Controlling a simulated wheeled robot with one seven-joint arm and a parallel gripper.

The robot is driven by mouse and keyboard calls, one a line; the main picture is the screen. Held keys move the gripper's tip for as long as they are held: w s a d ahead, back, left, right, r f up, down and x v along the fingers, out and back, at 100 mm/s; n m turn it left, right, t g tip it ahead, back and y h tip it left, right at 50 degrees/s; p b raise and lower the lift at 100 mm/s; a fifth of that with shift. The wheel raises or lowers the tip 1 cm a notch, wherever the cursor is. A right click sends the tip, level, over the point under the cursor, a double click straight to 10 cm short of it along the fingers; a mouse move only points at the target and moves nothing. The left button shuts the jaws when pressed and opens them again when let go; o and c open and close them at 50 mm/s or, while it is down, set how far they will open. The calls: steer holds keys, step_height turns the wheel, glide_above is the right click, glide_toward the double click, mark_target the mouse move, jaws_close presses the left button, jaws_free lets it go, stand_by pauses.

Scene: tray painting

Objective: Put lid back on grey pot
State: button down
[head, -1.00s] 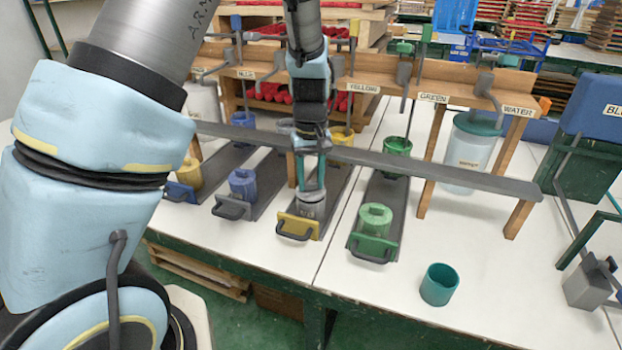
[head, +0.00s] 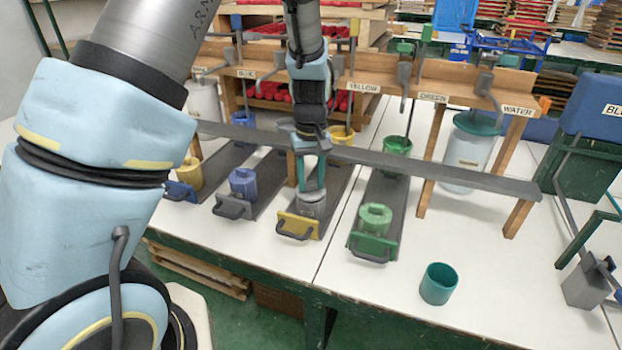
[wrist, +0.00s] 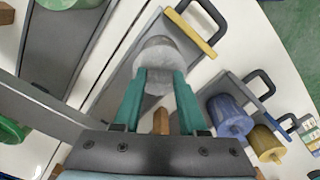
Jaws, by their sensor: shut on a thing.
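The grey pot (head: 311,208) stands at the front of the grey tray with the yellow front plate. My gripper (head: 313,186) points down right above it. In the wrist view, my gripper (wrist: 160,76) has its teal fingers shut on the grey lid (wrist: 157,50), which lies over the pot. The lid hides most of the pot in that view. I cannot tell whether the lid is seated on the rim or slightly above it.
A green lidded pot (head: 374,219) stands on the tray to the right, a blue one (head: 243,186) to the left.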

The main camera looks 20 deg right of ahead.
jaws_free()
stand_by(0.7)
steer(key=shift+r+p, duration=3)
steer(key=shift+r, duration=0.5)
jaws_close()
steer(key=shift+f, duration=0.25)
